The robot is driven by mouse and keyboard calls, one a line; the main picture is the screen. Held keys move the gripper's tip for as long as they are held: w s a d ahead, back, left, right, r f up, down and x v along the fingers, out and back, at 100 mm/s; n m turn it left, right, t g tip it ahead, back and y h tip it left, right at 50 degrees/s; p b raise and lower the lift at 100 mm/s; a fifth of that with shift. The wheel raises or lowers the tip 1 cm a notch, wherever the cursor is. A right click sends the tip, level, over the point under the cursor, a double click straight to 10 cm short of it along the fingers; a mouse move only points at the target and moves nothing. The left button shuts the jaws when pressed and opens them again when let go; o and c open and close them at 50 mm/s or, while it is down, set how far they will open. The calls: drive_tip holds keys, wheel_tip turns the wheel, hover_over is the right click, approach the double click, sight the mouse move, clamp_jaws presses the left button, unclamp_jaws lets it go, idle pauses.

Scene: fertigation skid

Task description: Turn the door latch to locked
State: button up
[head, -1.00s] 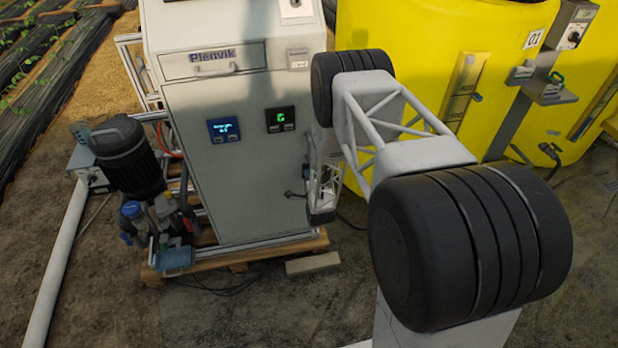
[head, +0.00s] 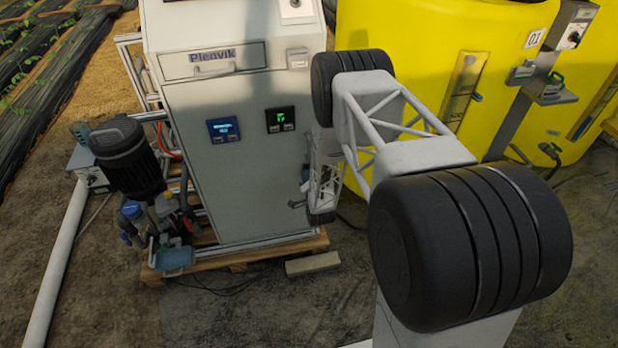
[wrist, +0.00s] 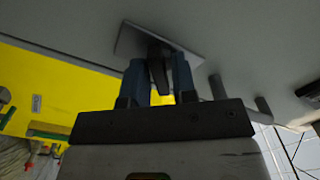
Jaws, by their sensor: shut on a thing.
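The door latch (wrist: 157,66) is a dark lever on a light grey plate (wrist: 128,42), set on the grey cabinet door (head: 245,175). In the wrist view my gripper (wrist: 158,75) has its two blue fingers on either side of the lever, shut on it. The lever lies roughly in line with the fingers. In the head view my arm reaches the right edge of the door, and I cannot make out the latch clearly there.
A grey handle-like bar (wrist: 218,88) stands out from the surface right of the latch. Yellow tanks (head: 430,30) stand to the right of the cabinet. A black pump motor (head: 130,160) is at its left. The cabinet rests on a wooden pallet (head: 235,257).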

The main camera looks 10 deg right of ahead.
drive_tip(key=n, duration=0.5)
drive_tip(key=shift+n, duration=0.3)
drive_tip(key=n, duration=0.4)
drive_tip(key=shift+n, duration=0.3)
drive_tip(key=o, duration=0.7)
drive_tip(key=shift+s, duration=0.1)
drive_tip(key=shift+s, duration=3.8)
